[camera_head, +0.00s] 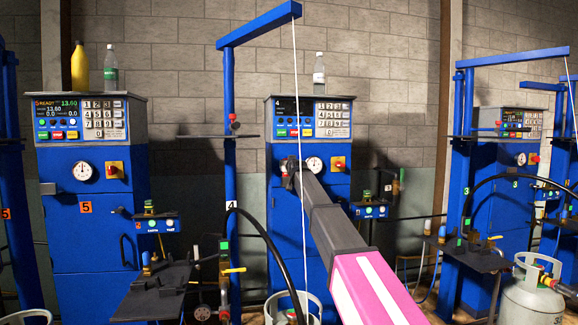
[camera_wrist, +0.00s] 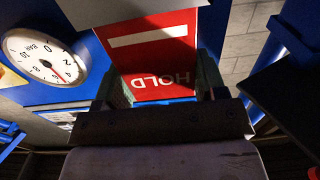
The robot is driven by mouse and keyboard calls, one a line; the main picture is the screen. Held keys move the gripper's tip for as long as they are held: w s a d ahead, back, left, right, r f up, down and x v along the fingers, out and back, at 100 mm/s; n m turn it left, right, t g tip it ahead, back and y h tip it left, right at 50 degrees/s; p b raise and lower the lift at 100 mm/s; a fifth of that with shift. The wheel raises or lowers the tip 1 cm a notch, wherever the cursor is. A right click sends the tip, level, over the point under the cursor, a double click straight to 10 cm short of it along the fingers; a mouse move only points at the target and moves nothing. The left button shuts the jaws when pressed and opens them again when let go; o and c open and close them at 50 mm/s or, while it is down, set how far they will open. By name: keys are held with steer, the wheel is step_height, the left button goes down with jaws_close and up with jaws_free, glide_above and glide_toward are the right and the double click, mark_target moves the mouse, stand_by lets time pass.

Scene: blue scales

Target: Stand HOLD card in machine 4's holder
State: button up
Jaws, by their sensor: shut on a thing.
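In the wrist view a red HOLD card (camera_wrist: 155,65) with a white bar is between the fingers of my gripper (camera_wrist: 163,88). Its lettering reads upside down. My gripper is shut on the card. In the head view my gripper (camera_head: 291,170) is small and dark at the far end of my arm, in front of machine 4 (camera_head: 310,195), left of its pressure gauge. The card cannot be made out there. Machine 4's holder cannot be picked out for sure; my arm hides part of the machine front.
A gauge (camera_wrist: 45,55) is close on the left in the wrist view. A clear bottle (camera_head: 319,75) stands on machine 4. A blue post (camera_head: 230,150) and black hose (camera_head: 270,245) are left of my arm. Machine 5 (camera_head: 90,220) is at left, a gas cylinder (camera_head: 530,295) at right.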

steer(key=shift+f, duration=0.9)
stand_by(0.3)
steer(key=o, duration=1)
steer(key=shift+o, duration=0.2)
steer(key=v, duration=1)
steer(key=shift+s, duration=0.4)
steer(key=shift+d, duration=0.1)
